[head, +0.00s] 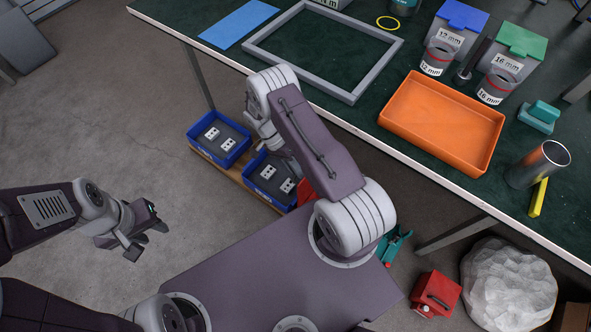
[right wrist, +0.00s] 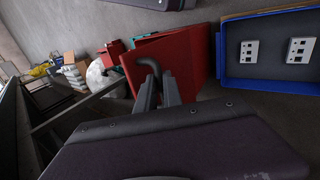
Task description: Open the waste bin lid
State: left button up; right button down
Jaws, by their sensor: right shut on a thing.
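The red waste bin (right wrist: 190,60) fills the upper middle of the right wrist view. Its dark bent lid handle (right wrist: 150,66) stands at the fingertips of my right gripper (right wrist: 158,92), which is shut on it. How far the lid is raised I cannot tell. In the head view only a small red part of the bin (head: 305,190) shows, beside my right arm, which hides the rest and the right gripper. My left gripper (head: 146,236) is open and empty, over bare floor at the left, away from the bin.
Blue bins (head: 219,140) with white socket plates stand on a low board beside the waste bin. The green-topped table (head: 330,115) runs above, with an orange tray (head: 440,122). A red box (head: 436,294) and a white bag (head: 508,285) lie at lower right. Floor at left is free.

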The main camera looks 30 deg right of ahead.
jog(key=shift+f, duration=0.15)
jog(key=c, duration=1.5)
grip_release()
jog(key=shift+d, duration=0.1)
jog(key=p+v, duration=0.1)
jog(key=v, duration=0.8)
